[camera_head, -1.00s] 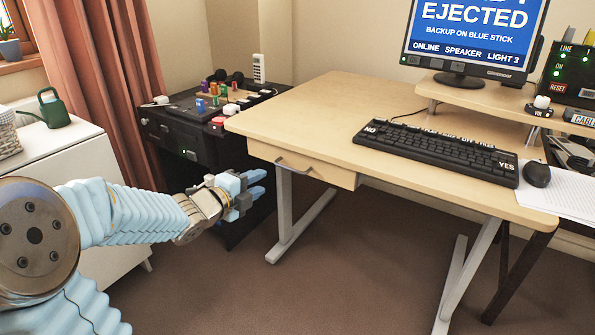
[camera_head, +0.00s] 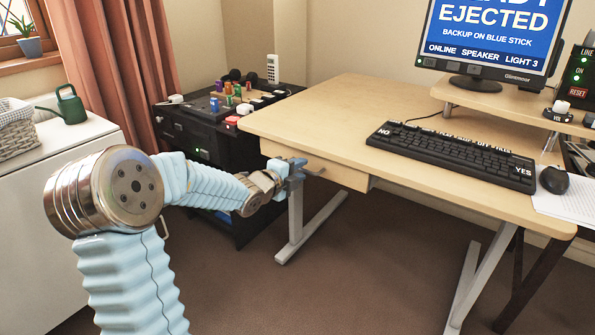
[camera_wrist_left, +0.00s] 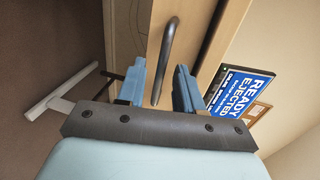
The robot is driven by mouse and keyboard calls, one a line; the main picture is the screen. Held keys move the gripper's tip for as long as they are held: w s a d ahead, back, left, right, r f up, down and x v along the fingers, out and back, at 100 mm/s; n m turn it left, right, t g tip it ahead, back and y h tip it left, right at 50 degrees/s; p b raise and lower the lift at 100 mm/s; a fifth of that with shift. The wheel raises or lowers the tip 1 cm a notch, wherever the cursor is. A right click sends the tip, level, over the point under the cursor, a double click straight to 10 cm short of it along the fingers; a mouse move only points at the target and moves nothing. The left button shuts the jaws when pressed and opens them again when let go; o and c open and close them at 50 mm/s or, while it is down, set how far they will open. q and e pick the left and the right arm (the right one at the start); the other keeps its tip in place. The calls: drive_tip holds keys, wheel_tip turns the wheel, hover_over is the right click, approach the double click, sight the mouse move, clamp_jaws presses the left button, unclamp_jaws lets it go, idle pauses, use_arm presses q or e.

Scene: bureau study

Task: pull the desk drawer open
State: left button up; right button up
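The desk drawer (camera_head: 335,170) is a light wood front under the left end of the desk, and it looks shut. Its dark bar handle (camera_head: 313,172) is beside my left gripper (camera_head: 298,167). In the left wrist view the handle (camera_wrist_left: 168,50) runs down between the two blue fingers of the left gripper (camera_wrist_left: 165,88). The fingers stand apart on either side of it, with gaps, so the gripper is open around the handle's near end. My right gripper is in neither view.
The wooden desk (camera_head: 380,100) carries a keyboard (camera_head: 455,155), a mouse (camera_head: 553,180) and a monitor (camera_head: 495,35). A black cabinet (camera_head: 195,135) with small items stands left of it. A white cabinet (camera_head: 50,200) is at the left. The floor before the desk is clear.

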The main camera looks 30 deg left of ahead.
use_arm(q)
clamp_jaws()
idle(1.3)
